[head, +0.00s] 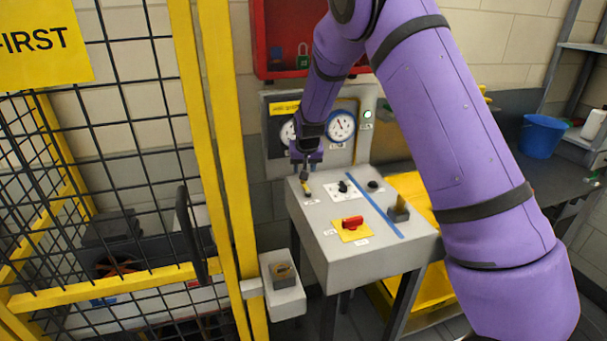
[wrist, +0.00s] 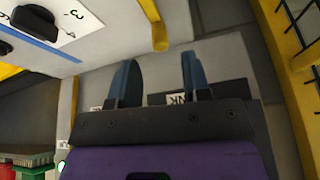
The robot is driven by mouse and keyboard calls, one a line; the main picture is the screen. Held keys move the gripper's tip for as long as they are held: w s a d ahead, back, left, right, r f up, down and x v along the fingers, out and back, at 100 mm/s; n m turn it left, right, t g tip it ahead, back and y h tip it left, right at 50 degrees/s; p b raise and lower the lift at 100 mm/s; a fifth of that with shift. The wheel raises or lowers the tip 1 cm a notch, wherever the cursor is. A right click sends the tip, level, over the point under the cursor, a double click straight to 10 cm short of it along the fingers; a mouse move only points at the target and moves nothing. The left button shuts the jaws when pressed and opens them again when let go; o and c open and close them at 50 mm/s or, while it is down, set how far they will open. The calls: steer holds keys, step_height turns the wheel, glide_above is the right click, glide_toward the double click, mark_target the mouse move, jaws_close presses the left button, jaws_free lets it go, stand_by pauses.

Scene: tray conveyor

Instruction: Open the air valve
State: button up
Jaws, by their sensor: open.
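A yellow lever (head: 306,186) stands at the back left corner of the grey control console (head: 345,258); it is probably the air valve's handle, though its label is too small to read. In the wrist view the yellow lever (wrist: 153,25) shows just beyond my fingertips, roughly between them and a little to the left. My gripper (head: 303,162) is above the lever and close to it, pointing down. In the wrist view its two blue-grey fingers (wrist: 160,66) are apart with nothing between them.
Gauges (head: 341,126) are behind. A yellow fence post (head: 222,150) stands close on the left.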

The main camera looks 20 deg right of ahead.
mark_target(306, 189)
steer(key=v, duration=0.5)
steer(key=shift+s+r, duration=0.1)
steer(key=shift+r, duration=0.25)
steer(key=s+d+r+y, duration=0.1)
steer(key=s+d+r, duration=0.1)
steer(key=s+r, duration=0.75)
steer(key=s+d+r, duration=0.2)
steer(key=s+r, duration=0.7)
steer(key=s, duration=0.2)
steer(key=s+r+n, duration=0.2)
steer(key=s, duration=2.2)
steer(key=shift+s+d+r+t+h, duration=0.3)
steer(key=shift+d+r, duration=0.1)
steer(key=shift+d, duration=0.1)
